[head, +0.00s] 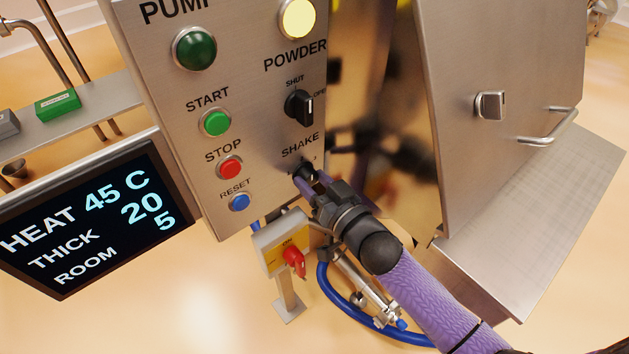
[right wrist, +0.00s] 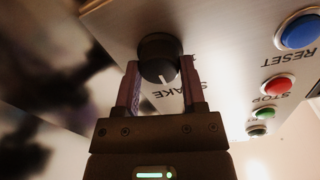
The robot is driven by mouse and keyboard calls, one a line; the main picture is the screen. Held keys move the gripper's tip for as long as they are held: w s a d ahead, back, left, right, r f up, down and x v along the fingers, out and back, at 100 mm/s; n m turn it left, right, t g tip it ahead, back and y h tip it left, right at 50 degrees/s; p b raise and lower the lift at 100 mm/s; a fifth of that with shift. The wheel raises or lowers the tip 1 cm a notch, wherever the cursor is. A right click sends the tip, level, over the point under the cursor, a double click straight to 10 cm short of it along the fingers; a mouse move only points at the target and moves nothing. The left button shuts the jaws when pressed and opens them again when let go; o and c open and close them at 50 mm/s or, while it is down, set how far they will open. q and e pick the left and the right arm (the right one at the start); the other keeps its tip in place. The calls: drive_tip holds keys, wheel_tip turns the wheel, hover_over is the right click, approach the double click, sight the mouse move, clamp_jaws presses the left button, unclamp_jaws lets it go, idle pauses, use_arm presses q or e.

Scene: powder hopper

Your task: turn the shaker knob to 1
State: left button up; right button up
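The shaker knob (head: 304,171) is a black round knob under the SHAKE label on the steel panel (head: 262,190). In the head view my right gripper (head: 311,178) partly covers it. In the right wrist view the knob (right wrist: 158,56) sits between the two fingers of the right gripper (right wrist: 160,78), one on each side and seemingly touching it. There its white pointer mark faces down, toward the upside-down SHAKE label. The scale figures around the knob are too small or hidden to read. My left gripper is not in view.
Above is the black SHUT/OPEN powder knob (head: 299,107). The green start (head: 215,122), red stop (head: 230,167) and blue reset (head: 240,202) buttons lie to the left. A yellow-grey box with a red switch (head: 294,262) stands below. A steel cabinet (head: 500,60) is at right.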

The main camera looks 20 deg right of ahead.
clamp_jaws()
